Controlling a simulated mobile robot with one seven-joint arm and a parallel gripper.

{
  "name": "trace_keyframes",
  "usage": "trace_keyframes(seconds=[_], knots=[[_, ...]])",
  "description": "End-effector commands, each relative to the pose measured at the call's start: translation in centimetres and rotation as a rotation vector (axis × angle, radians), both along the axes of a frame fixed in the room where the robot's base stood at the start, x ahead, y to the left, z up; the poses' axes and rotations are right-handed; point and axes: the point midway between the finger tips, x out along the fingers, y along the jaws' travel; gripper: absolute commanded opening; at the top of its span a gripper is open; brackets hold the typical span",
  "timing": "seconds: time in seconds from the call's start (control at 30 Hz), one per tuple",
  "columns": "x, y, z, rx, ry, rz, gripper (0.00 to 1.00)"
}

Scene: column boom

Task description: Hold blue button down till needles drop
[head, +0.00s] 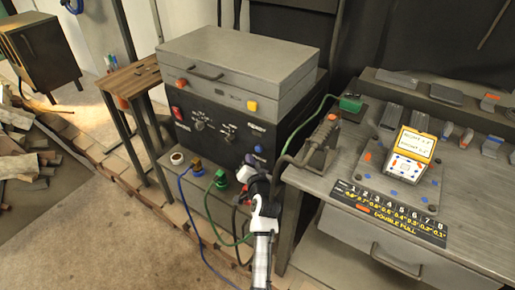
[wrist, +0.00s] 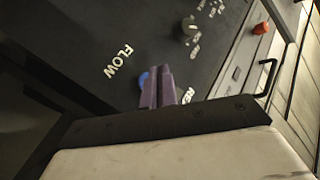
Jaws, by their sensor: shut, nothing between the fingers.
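The blue button (head: 258,149) is at the right side of the black front panel (head: 214,130) of a grey-lidded machine. My gripper (head: 249,160) is shut and empty, with its fingertips just below and left of the button in the head view. In the wrist view the shut purple-grey fingers (wrist: 158,86) point at the panel. A bit of the blue button (wrist: 144,80) shows beside them, and the rest is hidden behind the fingers. I cannot tell whether the fingertips touch it. No needles can be made out in either view.
Blue and green cables (head: 219,180) plug in below the panel. A red switch (head: 177,112) and dark knobs (head: 228,138) are on it. A workbench (head: 307,179) stands to the right, with an orange-handled tool (head: 325,129) and a yellow-and-white device (head: 412,153).

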Motion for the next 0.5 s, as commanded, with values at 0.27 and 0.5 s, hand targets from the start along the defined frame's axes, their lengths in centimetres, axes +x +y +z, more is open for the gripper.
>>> trace_keyframes(seconds=[0.27,0.5], knots=[[-2.2,1.6,0.2,0.0,0.001,0.001,0.0],[-2.7,1.9,0.1,0.0,-0.001,-0.001,0.0]])
